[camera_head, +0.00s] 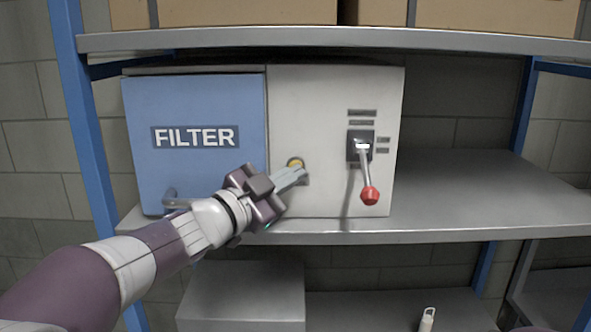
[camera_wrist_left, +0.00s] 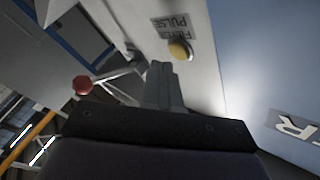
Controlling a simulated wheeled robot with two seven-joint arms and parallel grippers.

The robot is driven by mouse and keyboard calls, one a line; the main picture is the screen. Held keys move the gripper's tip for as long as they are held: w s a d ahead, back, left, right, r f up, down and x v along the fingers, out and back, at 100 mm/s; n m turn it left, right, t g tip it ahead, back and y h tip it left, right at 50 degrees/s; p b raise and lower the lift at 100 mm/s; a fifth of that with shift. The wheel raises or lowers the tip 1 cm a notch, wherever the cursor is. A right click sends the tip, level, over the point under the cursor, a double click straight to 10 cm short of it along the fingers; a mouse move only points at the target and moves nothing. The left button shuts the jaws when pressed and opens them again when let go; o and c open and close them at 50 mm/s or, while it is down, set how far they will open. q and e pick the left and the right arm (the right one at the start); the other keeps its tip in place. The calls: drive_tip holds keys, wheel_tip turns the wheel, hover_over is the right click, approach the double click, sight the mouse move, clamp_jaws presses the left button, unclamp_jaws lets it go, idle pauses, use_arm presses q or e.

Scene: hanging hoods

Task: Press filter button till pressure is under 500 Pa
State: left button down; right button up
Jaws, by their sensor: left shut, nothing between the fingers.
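The filter unit stands on the shelf, with a blue door (camera_head: 195,105) marked FILTER on its left and a pale panel (camera_head: 300,105) on its right. A round yellow button (camera_head: 296,163) is low on the pale panel. In the left wrist view the button (camera_wrist_left: 180,50) sits beside a label reading FILTER PULSE. My left gripper (camera_head: 303,173) is shut and empty, its fingertips close to the button and partly covering its lower side in the head view. In the wrist view (camera_wrist_left: 160,66) the tips look apart from the button. No pressure readout is legible. My right gripper is not in view.
A lever with a red knob (camera_head: 370,195) sticks out from the panel, right of the button. The grey shelf (camera_head: 480,195) is bare to the right. Cardboard boxes (camera_head: 250,12) stand on the shelf above. A small white bottle (camera_head: 427,319) stands below.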

use_arm(q)
drive_tip(key=s+b, duration=0.1)
drive_tip(key=s, duration=0.4)
drive_tip(key=shift+b, duration=0.35)
idle(0.6)
